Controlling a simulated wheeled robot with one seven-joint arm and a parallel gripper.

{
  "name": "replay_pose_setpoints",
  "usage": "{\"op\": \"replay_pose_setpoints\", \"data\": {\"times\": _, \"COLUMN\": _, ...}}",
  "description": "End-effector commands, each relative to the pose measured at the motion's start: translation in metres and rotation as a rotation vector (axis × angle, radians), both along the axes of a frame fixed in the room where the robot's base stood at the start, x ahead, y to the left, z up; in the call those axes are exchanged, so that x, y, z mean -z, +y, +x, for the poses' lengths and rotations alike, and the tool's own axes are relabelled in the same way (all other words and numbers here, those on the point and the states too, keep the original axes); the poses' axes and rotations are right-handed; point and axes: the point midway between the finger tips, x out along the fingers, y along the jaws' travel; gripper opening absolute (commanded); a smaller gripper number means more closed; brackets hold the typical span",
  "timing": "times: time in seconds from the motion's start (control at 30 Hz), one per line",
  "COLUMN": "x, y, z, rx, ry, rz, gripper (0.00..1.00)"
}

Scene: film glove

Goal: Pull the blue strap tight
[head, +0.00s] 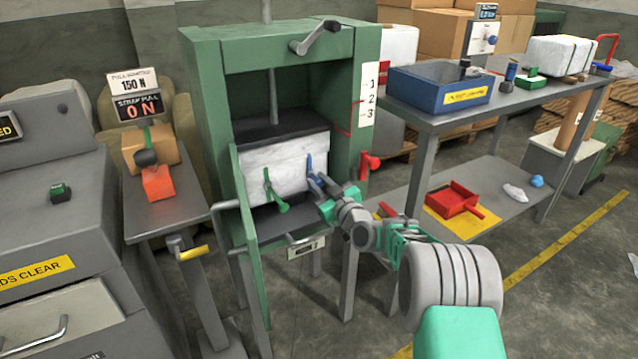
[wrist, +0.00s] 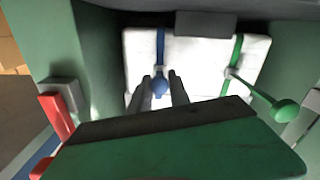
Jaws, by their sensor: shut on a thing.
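A white wrapped bale (head: 288,172) sits inside the green press (head: 210,110) under a dark plate. The blue strap (head: 309,164) runs over the bale's right side in the head view. In the wrist view the blue strap (wrist: 160,48) ends in a round blue piece between the fingers. My gripper (head: 318,186) reaches in from the right and is shut on this blue strap end; the fingers show in the wrist view (wrist: 160,92). A green strap (head: 267,180) with a green lever (head: 278,206) lies on the bale's other side. The strap pull display (head: 139,107) reads 0 N.
The press's open green door (head: 248,250) stands at the left front. A red handle (head: 370,163) is on the right post. A bench (head: 440,118) with a blue box (head: 440,85) stands at the right. A narrow stand (head: 160,200) holds an orange block at the left.

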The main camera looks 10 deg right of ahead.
Motion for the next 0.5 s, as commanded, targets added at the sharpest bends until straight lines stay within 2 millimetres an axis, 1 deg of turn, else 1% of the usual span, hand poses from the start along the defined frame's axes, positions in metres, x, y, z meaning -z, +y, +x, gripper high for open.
{"op": "replay_pose_setpoints", "data": {"times": 0.03, "x": 0.0000, "y": 0.0001, "z": 0.0000, "rx": 0.000, "ry": 0.000, "rz": 0.000, "gripper": 0.10}}
{"op": "replay_pose_setpoints", "data": {"times": 0.13, "x": 0.0000, "y": 0.0001, "z": -0.0001, "rx": 0.000, "ry": 0.000, "rz": 0.000, "gripper": 0.01}}
{"op": "replay_pose_setpoints", "data": {"times": 0.17, "x": 0.0001, "y": 0.0002, "z": -0.0002, "rx": 0.000, "ry": 0.000, "rz": 0.000, "gripper": 0.00}}
{"op": "replay_pose_setpoints", "data": {"times": 0.5, "x": 0.0002, "y": 0.0002, "z": -0.0002, "rx": -0.001, "ry": 0.000, "rz": 0.000, "gripper": 0.00}}
